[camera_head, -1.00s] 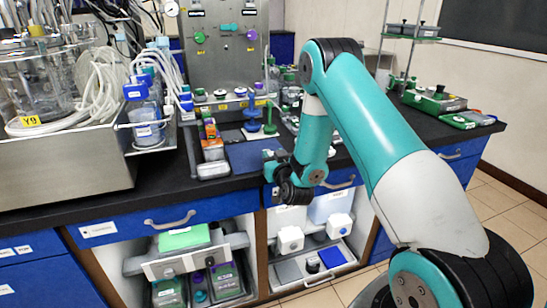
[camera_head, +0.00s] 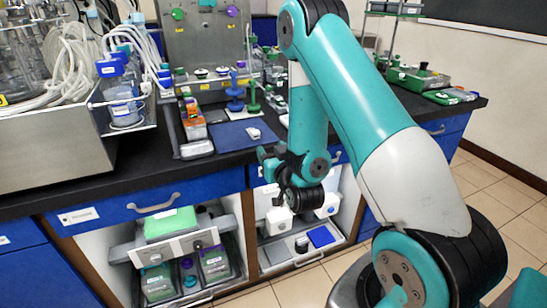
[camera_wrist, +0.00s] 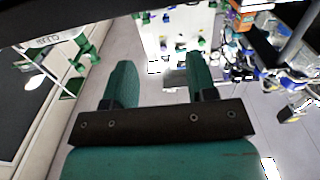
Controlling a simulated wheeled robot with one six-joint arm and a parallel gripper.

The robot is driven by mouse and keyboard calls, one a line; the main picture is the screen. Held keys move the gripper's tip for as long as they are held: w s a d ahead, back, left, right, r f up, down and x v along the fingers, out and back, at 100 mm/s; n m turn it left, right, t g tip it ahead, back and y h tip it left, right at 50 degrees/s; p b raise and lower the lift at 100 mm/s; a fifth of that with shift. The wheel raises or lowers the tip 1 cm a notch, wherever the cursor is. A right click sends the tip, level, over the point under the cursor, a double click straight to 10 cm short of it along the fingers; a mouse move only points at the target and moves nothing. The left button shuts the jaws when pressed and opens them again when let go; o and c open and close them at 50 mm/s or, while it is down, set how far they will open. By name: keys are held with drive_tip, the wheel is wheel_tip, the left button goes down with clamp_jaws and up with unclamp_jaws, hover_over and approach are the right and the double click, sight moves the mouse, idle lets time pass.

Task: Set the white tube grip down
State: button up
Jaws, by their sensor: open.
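A small white piece (camera_head: 254,133), which looks like the white tube grip, lies on the blue mat (camera_head: 228,137) on the black bench top, near the mat's right side. My gripper (camera_head: 266,158) is just in front of the bench edge, below and to the right of the white piece and apart from it. In the wrist view my gripper's two teal fingers (camera_wrist: 162,72) stand wide apart with nothing held between them. I cannot make out the white piece in the wrist view.
Blue and green stands (camera_head: 236,98) are behind the mat. A rack of orange and white boxes (camera_head: 194,122) stands to its left. Below the bench are blue drawers (camera_head: 150,198) and open shelves. A green-and-metal device (camera_head: 418,78) sits at the right. The floor at right is clear.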

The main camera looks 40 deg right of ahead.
drive_tip(key=s+a+r+n+g+y, duration=0.25)
drive_tip(key=a+g+y, duration=0.2)
drive_tip(key=a, duration=0.55)
drive_tip(key=s+a+r+n+g+y, duration=0.15)
drive_tip(key=a+r+g+y, duration=0.3)
drive_tip(key=a, duration=0.45)
drive_tip(key=s+a+r+n+g, duration=0.3)
drive_tip(key=s+g, duration=0.1)
drive_tip(key=s, duration=0.6)
drive_tip(key=s+a+r+n+g, duration=0.2)
drive_tip(key=s+a+n+g, duration=0.1)
drive_tip(key=s, duration=0.8)
drive_tip(key=shift+r+g, duration=0.4)
drive_tip(key=shift+g, duration=0.3)
wheel_tip(320, 180, up, 8)
drive_tip(key=p, duration=0.8)
